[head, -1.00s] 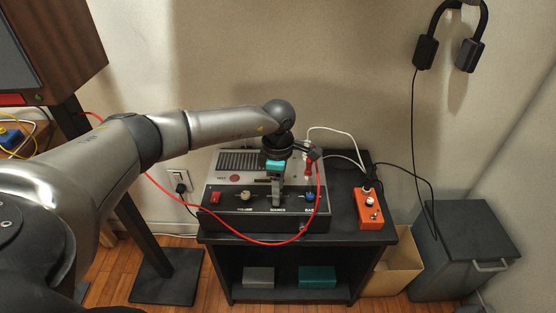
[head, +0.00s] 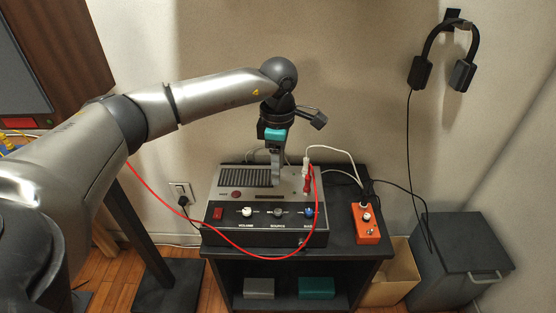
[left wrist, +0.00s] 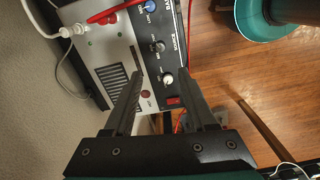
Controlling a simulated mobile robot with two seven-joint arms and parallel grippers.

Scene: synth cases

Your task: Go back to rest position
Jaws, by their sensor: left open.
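My left gripper (head: 277,178) hangs above the top panel of the amplifier box (head: 265,238), near its back half, pointing down. In the left wrist view, its two fingers (left wrist: 158,95) are apart with nothing between them, and the box (left wrist: 118,50) shows beyond them. The box has a white volume knob (head: 247,212), a dark source knob (head: 278,212), a blue knob (head: 308,211) and a red switch (head: 217,213) on its front. A red plug (head: 307,182) with a red cable stands in the top panel, right of the gripper. My right gripper is not seen.
The box stands on a black shelf unit (head: 345,268) beside an orange pedal (head: 366,223). Headphones (head: 445,55) hang on the wall at upper right. A grey bin (head: 462,255) stands at right. The red cable (head: 200,228) loops below my left arm and across the box front.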

